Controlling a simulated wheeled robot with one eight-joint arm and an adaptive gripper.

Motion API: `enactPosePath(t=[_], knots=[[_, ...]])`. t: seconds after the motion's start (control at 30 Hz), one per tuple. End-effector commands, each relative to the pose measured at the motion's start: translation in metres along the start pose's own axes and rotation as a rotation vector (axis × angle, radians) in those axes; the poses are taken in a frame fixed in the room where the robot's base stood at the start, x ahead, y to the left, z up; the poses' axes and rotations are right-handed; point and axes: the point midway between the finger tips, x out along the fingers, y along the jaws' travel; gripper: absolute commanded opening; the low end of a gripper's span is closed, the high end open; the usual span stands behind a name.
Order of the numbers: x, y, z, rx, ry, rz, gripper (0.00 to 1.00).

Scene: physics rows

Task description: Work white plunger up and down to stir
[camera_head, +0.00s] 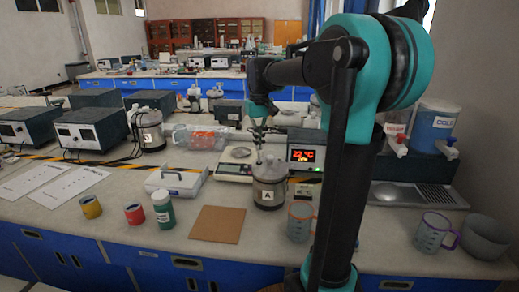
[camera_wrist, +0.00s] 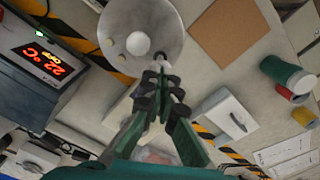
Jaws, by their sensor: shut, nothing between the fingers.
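The grey cylindrical vessel marked A (camera_head: 268,193) stands upright on the bench. In the wrist view its round grey lid (camera_wrist: 165,22) carries a white ball-shaped knob (camera_wrist: 138,43), which looks like the plunger top. The knob also shows on the lid in the head view (camera_head: 271,159). My gripper (camera_head: 258,158) points down over the lid. In the wrist view its closed fingertips (camera_wrist: 160,60) lie beside the knob, apart from it in the picture, and hold nothing. Whether they touch the lid is unclear. The plunger's shaft is hidden.
A box with a red 22 °C display (camera_head: 304,156) stands right behind the vessel, and a scale (camera_head: 236,166) stands behind left. A brown board (camera_head: 218,224) lies front left. A clear beaker (camera_head: 300,221) stands close at front right. A green bottle (camera_head: 163,208) stands further left.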

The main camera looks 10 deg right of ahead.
Motion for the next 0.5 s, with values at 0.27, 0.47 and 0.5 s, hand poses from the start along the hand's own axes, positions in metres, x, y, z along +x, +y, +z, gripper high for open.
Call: enactPosePath(t=[0.27,0.47,0.5], knots=[[-0.017,0.000,0.000,0.000,0.000,0.000,0.00],[-0.038,0.000,0.000,0.000,0.000,0.000,0.00],[-0.042,0.000,0.000,0.000,0.000,0.000,0.00]])
